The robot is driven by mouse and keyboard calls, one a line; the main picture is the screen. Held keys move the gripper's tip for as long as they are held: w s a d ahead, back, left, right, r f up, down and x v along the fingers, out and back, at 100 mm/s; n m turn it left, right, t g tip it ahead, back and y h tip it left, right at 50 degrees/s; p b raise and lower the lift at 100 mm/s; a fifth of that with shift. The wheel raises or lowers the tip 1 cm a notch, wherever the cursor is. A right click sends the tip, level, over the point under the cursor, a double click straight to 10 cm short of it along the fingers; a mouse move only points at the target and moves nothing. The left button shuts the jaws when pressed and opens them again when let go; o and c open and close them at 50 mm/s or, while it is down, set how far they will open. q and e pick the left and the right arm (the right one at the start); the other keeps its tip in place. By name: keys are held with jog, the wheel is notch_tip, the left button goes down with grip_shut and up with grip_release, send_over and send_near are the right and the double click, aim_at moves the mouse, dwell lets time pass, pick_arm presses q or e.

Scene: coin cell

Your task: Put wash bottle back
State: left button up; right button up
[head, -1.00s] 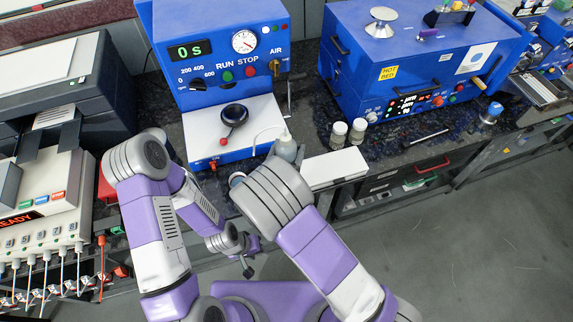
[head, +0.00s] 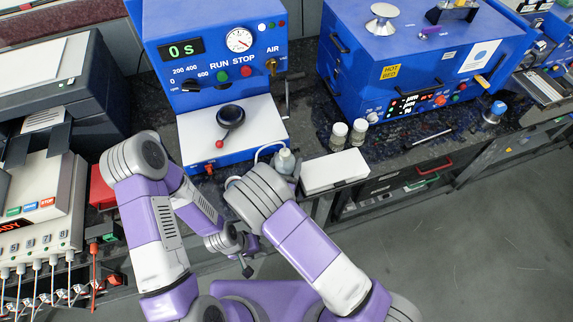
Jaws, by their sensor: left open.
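The wash bottle (head: 285,162) is a pale, translucent bottle with a thin bent spout tube curving left. It appears upright at the bench's front edge, between the blue press and a white box. Its lower part is partly hidden by my right arm. My left gripper (head: 248,265) hangs low in front of the bench, below and left of the bottle and apart from it; it is open, and I see nothing in it. My right arm's bent elbow covers the area beside the bottle. My right gripper is hidden behind it, so its hold on the bottle cannot be seen.
The blue press (head: 215,60) stands behind, with a black knob on its white base. The white box (head: 334,171) lies right of the bottle, with two small vials (head: 338,137) behind it. A blue hot-bed oven (head: 415,60) stands at right. Grey floor at lower right is clear.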

jog(key=shift+f, duration=0.2)
jog(key=shift+f, duration=0.15)
jog(key=o, duration=0.6)
jog(key=shift+o, duration=0.2)
